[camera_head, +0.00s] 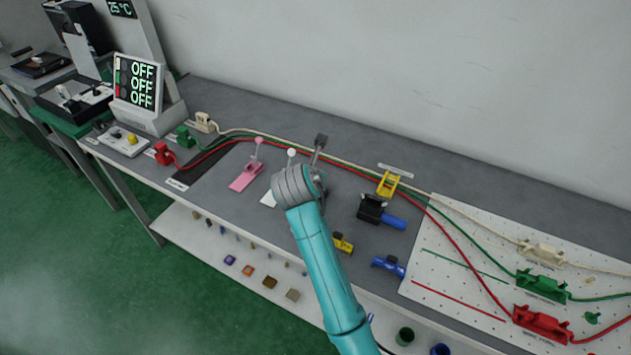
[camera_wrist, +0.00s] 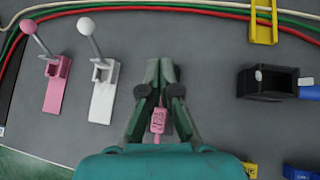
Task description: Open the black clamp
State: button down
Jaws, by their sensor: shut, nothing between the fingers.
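The black piece I can make out is a box-shaped fixture (camera_head: 369,207) with a blue part on its right side, on the grey bench right of my arm. In the wrist view this black fixture (camera_wrist: 262,83) is at the right, its dark hollow facing up. I cannot tell for sure that it is the clamp.
A pink lever fixture (camera_head: 245,179) and a white one (camera_wrist: 103,94) stand left of my gripper. A yellow bracket (camera_head: 388,184) is behind the black fixture. Red, green and white cables run along the back. A white pegboard (camera_head: 450,225) lies at the right.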

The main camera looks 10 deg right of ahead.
jog(key=shift+w+d+r+g+y, duration=0.4)
jog(key=shift+w+d+g, duration=0.1)
jog(key=shift+w+d, duration=0.4)
jog(key=shift+w, duration=0.1)
jog(key=shift+w+d, duration=0.8)
jog(key=shift+w, duration=0.15)
jog(key=shift+r, duration=0.15)
jog(key=shift+r, duration=0.65)
jog(key=shift+r, duration=0.15)
